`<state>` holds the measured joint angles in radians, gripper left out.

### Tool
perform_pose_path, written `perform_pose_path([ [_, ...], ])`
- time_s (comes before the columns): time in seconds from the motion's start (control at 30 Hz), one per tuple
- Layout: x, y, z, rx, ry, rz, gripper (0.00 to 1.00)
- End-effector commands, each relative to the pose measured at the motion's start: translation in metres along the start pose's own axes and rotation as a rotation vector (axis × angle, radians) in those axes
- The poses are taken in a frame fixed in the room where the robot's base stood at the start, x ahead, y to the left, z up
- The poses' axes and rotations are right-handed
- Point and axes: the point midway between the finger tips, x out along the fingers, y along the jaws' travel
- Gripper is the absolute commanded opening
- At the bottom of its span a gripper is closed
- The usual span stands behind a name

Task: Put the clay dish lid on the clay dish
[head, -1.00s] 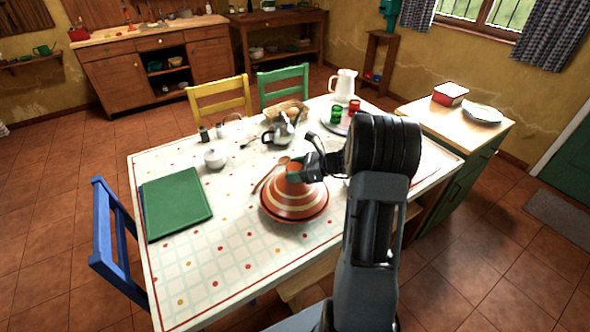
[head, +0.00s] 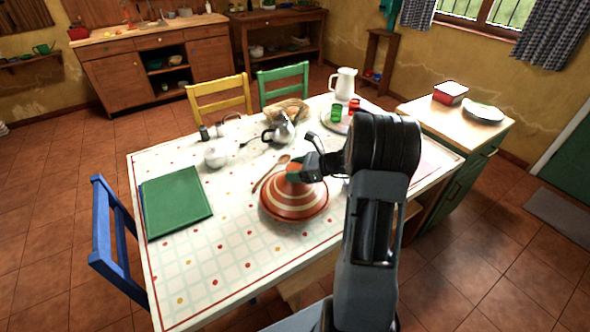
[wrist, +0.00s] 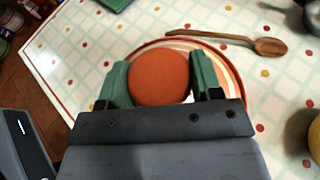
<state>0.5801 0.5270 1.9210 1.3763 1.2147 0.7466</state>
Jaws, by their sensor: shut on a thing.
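The clay dish lid (head: 294,200) is an orange-brown cone with cream bands, upright over the middle of the table. Its round knob (wrist: 160,77) fills the space between the green fingers of my gripper (wrist: 158,82) in the wrist view. My gripper (head: 298,172) is shut on that knob from above and to the right in the head view. I cannot make out the clay dish as a separate thing. The lid or my arm may hide it, and I cannot tell whether the lid rests on anything.
A wooden spoon (head: 268,176) lies just behind the lid. A white sugar pot (head: 217,154), a metal pot (head: 279,131) and a white jug (head: 344,84) stand farther back. A green folder (head: 176,203) lies at left. The front of the patterned tablecloth (head: 215,270) is clear.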

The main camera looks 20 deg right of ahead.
Motion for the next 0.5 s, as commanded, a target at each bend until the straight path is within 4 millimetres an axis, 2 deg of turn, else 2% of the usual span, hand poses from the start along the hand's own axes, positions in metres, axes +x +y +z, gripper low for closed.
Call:
perform_pose_path([
  [0.17,-0.0004,-0.0004,0.0014,-0.002,-0.002,-0.001,0.00],
  [0.2,-0.0004,-0.0004,0.0014,-0.002,-0.002,-0.001,0.60],
  [0.5,-0.0002,-0.0002,0.0007,-0.001,-0.001,0.000,0.89],
])
